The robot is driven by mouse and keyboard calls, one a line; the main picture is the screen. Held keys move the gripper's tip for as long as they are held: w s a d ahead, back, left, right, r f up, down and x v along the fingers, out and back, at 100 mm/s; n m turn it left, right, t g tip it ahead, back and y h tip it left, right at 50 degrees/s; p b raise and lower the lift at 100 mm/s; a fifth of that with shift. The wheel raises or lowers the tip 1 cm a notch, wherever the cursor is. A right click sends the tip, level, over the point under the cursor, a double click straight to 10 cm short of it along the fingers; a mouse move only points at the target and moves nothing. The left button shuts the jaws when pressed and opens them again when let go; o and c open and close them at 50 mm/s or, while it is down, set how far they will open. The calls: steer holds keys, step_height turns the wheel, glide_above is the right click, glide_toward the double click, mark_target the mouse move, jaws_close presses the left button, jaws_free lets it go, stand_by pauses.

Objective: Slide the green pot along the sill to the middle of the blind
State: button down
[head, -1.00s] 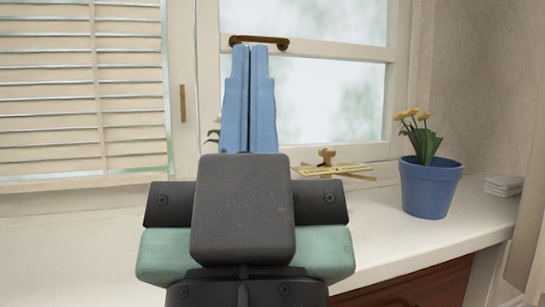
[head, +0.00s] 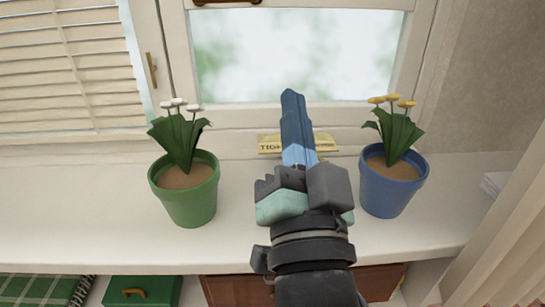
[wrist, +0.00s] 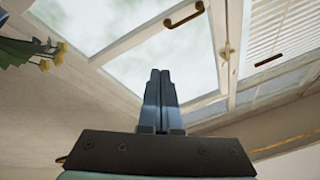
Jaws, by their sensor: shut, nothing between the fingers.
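The green pot (head: 188,203), with white flowers and green leaves, stands upright on the white sill (head: 110,216), left of my gripper. The slatted blind (head: 58,75) hangs in the window at the upper left, and the pot stands to the right of its right edge. The blind also shows at the upper right in the wrist view (wrist: 278,38). My gripper (head: 291,95) is shut and empty. It shows over the sill between the green pot and the blue pot, apart from the green pot. In the wrist view its blue fingers (wrist: 160,74) lie together, and the green pot is out of sight.
A blue pot (head: 388,196) with yellow flowers stands on the sill right of my gripper. A yellow lettered card (head: 270,144) lies behind my gripper, partly hidden. Window handles (head: 152,70) stick out from the frame. The sill left of the green pot looks clear.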

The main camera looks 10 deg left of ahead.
mark_target(185, 179)
steer(key=s+a+f+m+g+y+p, duration=0.1)
steer(key=s+f+m+g+p, duration=0.2)
steer(key=f, duration=0.5)
steer(key=s+a+f+m+g+y+p, duration=0.1)
steer(key=f+m+g+y+p, duration=0.2)
steer(key=f+m, duration=0.45)
steer(key=shift+n+h, duration=0.6)
steer(key=shift+n, duration=0.35)
steer(key=x, duration=0.3)
steer(key=f+x, duration=0.1)
steer(key=x, duration=0.2)
steer(key=p+x, duration=0.1)
steer(key=x, duration=0.1)
steer(key=shift+w+a+f, duration=0.15)
steer(key=shift+w+f, duration=0.1)
steer(key=shift+w, duration=0.15)
steer(key=a, duration=0.2)
steer(key=a+p, duration=0.1)
steer(key=shift+s, duration=0.3)
steer(key=shift+s+a, duration=0.1)
steer(key=shift+a, duration=0.4)
